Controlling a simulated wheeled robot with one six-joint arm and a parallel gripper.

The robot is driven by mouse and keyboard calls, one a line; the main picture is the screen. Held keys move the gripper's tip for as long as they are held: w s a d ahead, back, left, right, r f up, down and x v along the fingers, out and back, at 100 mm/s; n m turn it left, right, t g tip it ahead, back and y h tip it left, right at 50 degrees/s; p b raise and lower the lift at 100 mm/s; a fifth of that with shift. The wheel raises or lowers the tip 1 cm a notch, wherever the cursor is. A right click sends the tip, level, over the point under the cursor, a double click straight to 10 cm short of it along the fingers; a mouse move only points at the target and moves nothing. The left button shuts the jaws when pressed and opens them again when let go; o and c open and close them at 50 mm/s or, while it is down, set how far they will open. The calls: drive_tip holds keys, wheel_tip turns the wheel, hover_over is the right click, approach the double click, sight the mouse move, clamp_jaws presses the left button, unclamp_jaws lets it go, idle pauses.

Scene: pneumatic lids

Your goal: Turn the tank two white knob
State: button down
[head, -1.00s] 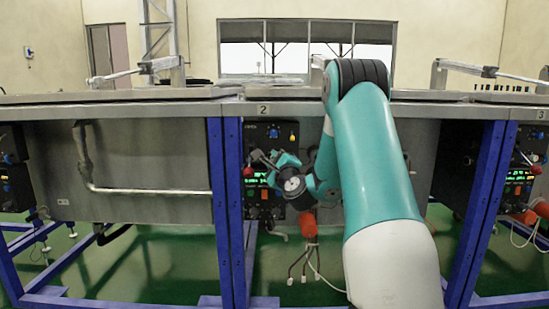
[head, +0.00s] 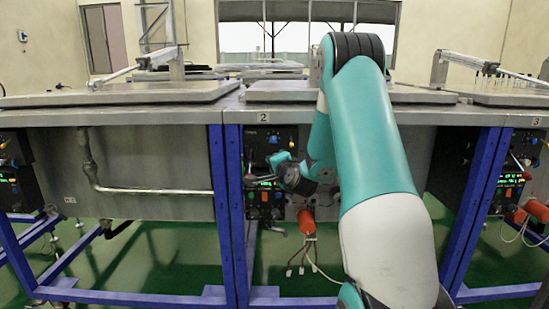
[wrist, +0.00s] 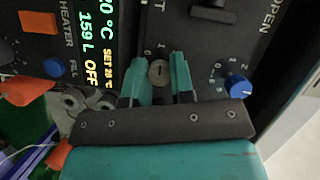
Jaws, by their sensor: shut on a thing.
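The control panel of tank two (head: 262,140) is under the plate marked 2. In the wrist view a small round pale grey-white knob (wrist: 160,75) sits beside the marks 0 and 1. My gripper (wrist: 161,56) has its two teal fingers on either side of this knob and is shut on it. The knob's lower part is hidden by the gripper. In the head view my gripper (head: 275,163) is at the panel, and the knob cannot be made out.
A blue dial (wrist: 237,88) is right of my fingers, and a green display (wrist: 97,50) is close on the left. A blue FILL knob (wrist: 53,67) and an orange HEATER switch (wrist: 37,22) are farther left. An orange plug (head: 306,222) hangs below the panel.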

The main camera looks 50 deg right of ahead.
drive_tip(key=shift+a+n+p, duration=0.1)
drive_tip(key=shift+n+p, duration=0.35)
drive_tip(key=shift+n, duration=0.15)
drive_tip(key=c, duration=1)
unclamp_jaws()
